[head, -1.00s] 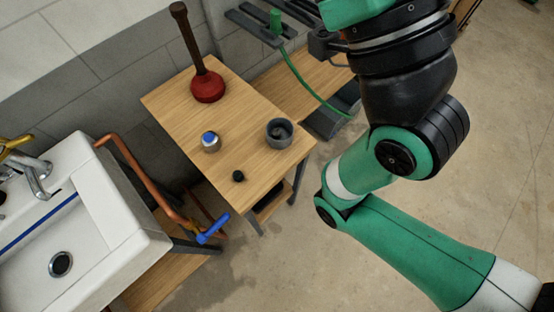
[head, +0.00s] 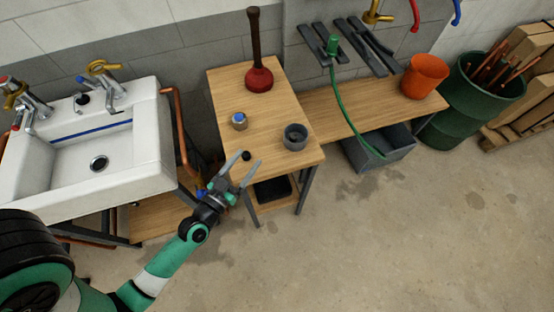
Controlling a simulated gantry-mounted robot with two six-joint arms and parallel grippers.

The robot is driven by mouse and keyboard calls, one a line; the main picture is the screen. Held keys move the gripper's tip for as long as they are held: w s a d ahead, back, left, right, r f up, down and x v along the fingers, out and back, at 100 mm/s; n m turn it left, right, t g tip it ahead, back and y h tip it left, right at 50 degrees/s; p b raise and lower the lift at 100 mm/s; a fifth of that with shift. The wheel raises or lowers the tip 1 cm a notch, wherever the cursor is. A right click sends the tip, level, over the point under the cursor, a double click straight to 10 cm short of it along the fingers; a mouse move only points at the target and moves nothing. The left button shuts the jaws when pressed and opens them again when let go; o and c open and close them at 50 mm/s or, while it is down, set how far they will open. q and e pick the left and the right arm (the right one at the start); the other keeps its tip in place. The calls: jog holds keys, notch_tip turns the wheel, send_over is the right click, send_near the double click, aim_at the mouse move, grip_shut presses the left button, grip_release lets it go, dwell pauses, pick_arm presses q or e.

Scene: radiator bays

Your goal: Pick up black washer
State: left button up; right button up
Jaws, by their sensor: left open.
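The black washer (head: 247,156) is a small dark round piece on the wooden table, near its front left edge. My left gripper (head: 246,162) reaches in from the lower left with its two fingers spread open, one tip to each side of the washer in the picture. I cannot tell whether the fingers are level with it or above it. My right gripper is not in view.
On the same table (head: 276,115) stand a blue-topped metal cap (head: 239,121), a grey cup (head: 295,137) and a red plunger (head: 259,78). A white sink (head: 140,150) is at left. An orange pot (head: 425,76) and green barrel (head: 480,95) are at right. Floor in front is clear.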

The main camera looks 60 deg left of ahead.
aim_at(244, 158)
pick_arm(q)
jog(key=shift+n+g, duration=0.3)
jog(key=shift+g, duration=0.6)
jog(key=s+f, duration=0.2)
jog(key=s, duration=0.1)
jog(key=s+f, duration=0.1)
jog(key=s, duration=0.1)
jog(key=shift+s+f+p, duration=0.15)
jog(key=shift+f+p, duration=0.1)
jog(key=shift+p, duration=0.1)
jog(key=shift+a+y, duration=0.15)
jog(key=shift+y, duration=0.15)
jog(key=x, duration=0.6)
jog(key=shift+w+a+p, duration=0.15)
jog(key=shift+w+p, duration=0.15)
jog(key=x, duration=0.5)
jog(key=shift+w+a+r, duration=0.1)
jog(key=shift+r, duration=0.2)
grip_shut()
